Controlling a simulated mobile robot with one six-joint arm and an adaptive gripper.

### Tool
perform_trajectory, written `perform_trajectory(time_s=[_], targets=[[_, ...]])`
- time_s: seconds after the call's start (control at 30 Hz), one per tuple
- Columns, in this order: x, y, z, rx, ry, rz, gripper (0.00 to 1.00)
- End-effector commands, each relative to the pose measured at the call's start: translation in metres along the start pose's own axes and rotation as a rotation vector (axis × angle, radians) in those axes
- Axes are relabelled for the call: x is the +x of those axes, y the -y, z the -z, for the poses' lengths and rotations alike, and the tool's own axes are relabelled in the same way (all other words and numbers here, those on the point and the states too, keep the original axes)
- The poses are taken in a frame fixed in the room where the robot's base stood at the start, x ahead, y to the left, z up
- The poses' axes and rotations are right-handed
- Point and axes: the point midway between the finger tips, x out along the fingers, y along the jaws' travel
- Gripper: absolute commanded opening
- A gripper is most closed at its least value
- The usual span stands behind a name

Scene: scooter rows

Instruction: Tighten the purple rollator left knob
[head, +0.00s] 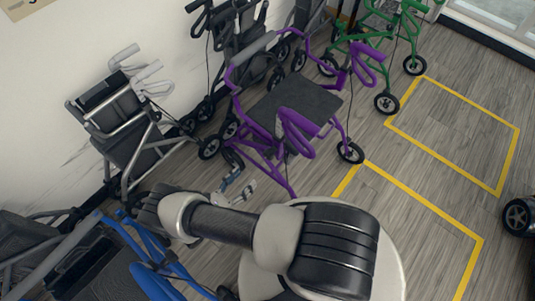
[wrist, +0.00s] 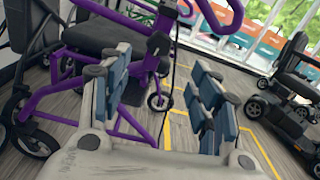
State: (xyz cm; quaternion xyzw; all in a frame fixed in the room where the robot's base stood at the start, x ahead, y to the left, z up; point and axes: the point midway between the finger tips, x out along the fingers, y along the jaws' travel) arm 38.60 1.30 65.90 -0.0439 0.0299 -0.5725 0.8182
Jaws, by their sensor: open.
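The purple rollator (head: 300,102) stands upright in the middle of the head view, with a dark seat, purple tubes and looped purple handles. It fills the upper left of the wrist view, where its dark seat (wrist: 92,36) and purple tubes show. My gripper (head: 238,184) is low at the near side of its frame in the head view. In the wrist view my gripper (wrist: 160,82) is open, with its two blue-grey fingers wide apart and nothing between them.
A grey rollator (head: 130,125) stands by the wall at left, a blue one (head: 165,275) at the lower left. A green rollator (head: 372,60) is behind at right. Floor inside the yellow lines (head: 450,150) is clear. A dark scooter (wrist: 290,90) stands at right.

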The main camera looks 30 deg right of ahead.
Motion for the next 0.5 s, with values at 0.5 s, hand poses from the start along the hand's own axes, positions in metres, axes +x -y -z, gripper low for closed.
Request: perform_trajectory(time_s=[0.5], targets=[[0.113,0.002,0.001,0.000,-0.002,0.007,0.56]])
